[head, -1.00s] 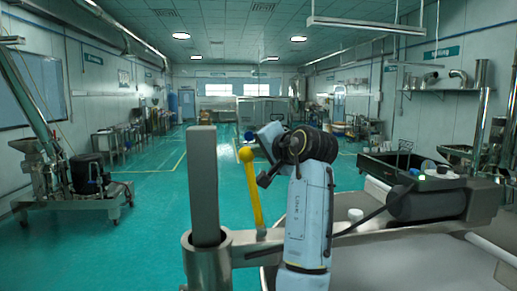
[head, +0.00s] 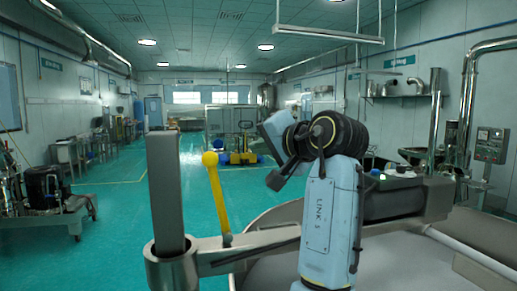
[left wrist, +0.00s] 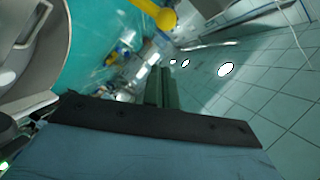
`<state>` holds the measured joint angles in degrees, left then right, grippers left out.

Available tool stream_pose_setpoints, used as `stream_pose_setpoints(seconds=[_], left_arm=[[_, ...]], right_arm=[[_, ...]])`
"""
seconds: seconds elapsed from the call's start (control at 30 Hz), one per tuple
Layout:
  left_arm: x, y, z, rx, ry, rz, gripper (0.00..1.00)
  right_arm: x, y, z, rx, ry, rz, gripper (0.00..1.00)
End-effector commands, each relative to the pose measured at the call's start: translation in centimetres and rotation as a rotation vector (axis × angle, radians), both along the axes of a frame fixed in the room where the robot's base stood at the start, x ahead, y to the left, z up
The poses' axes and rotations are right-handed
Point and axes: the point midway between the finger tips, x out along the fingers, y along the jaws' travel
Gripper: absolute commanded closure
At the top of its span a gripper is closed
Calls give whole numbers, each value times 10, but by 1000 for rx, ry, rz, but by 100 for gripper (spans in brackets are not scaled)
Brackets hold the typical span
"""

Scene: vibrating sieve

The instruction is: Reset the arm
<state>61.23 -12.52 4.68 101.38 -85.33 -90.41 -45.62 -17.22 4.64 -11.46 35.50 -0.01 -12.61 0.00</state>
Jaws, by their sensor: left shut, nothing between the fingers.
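My left gripper (head: 276,178) is at the end of my light-blue arm in the middle of the head view. It is raised in the air just right of the yellow-knobbed lever, apart from it. Its fingers (left wrist: 160,88) show as dark bars close together in the left wrist view, shut with nothing between them. My right gripper is in neither view.
A grey metal post (head: 165,195) and a yellow lever (head: 216,190) stand close on the left. A wide metal pan (head: 400,262) fills the lower right. A control box (head: 491,145) is on the right. Green floor (head: 120,220) is open at left.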

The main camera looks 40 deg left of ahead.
Motion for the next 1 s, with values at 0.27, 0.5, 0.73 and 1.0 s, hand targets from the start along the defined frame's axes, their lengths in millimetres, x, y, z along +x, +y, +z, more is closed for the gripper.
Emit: stream_pose_setpoints(seconds=[0.27, 0.5, 0.73, 1.0], left_arm=[[0, 0, 0, 0, 0, 0, 100], [11, 2, -46, -27, 9, -53, 100], [21, -5, -175, -146, 22, -221, 100], [-17, -34, -321, -372, 68, -407, 100]], right_arm=[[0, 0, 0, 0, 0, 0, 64], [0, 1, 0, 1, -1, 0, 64], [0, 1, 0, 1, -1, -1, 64], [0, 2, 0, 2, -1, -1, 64]])
